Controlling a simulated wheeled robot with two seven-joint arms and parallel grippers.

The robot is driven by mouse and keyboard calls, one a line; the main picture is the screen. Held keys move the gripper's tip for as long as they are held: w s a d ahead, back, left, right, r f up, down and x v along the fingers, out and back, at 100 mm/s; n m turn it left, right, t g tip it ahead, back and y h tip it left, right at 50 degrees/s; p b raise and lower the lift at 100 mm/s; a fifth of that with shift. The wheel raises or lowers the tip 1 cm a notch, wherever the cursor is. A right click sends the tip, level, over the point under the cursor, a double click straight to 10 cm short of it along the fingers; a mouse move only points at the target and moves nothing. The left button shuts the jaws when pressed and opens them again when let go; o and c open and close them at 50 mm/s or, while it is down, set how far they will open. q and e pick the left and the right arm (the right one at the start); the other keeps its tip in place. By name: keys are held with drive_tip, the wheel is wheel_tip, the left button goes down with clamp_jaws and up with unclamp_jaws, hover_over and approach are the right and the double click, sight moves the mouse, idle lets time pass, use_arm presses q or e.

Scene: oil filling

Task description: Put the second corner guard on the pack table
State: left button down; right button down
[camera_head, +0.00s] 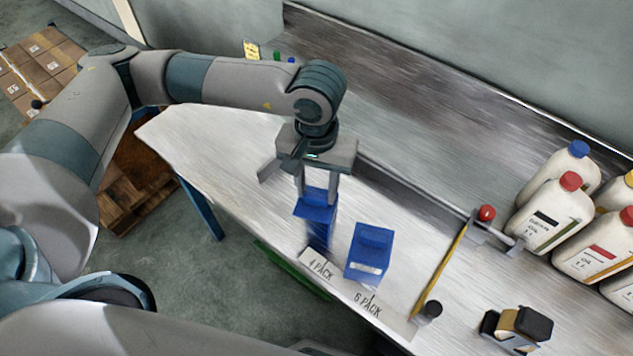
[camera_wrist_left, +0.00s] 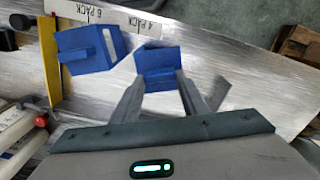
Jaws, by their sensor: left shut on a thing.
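My left gripper (camera_head: 317,192) points down over the pale table (camera_head: 215,135) and is shut on a blue angled piece (camera_head: 316,208), which looks like a corner guard. In the left wrist view, the fingertips (camera_wrist_left: 157,88) grip the near edge of this blue piece (camera_wrist_left: 158,62). A second blue piece (camera_head: 368,250), box-like with a white label, stands to its right above the "6 PACK" marking; it also shows in the left wrist view (camera_wrist_left: 90,48). Whether the held piece touches the table is unclear. My right gripper is not in view.
A "4 PACK" label (camera_head: 320,264) lies at the table's front edge below the held piece. A yellow bar (camera_head: 440,270) and a red-knobbed post (camera_head: 486,213) stand to the right. White bottles (camera_head: 548,210) crowd the far right. The table's left end is clear.

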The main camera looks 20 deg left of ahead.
use_arm(q)
drive_tip(key=shift+f, duration=0.15)
drive_tip(key=shift+f+b, duration=0.2)
drive_tip(key=shift+b, duration=0.2)
drive_tip(key=c, duration=1)
unclamp_jaws()
drive_tip(key=shift+c, duration=0.2)
drive_tip(key=shift+r, duration=0.2)
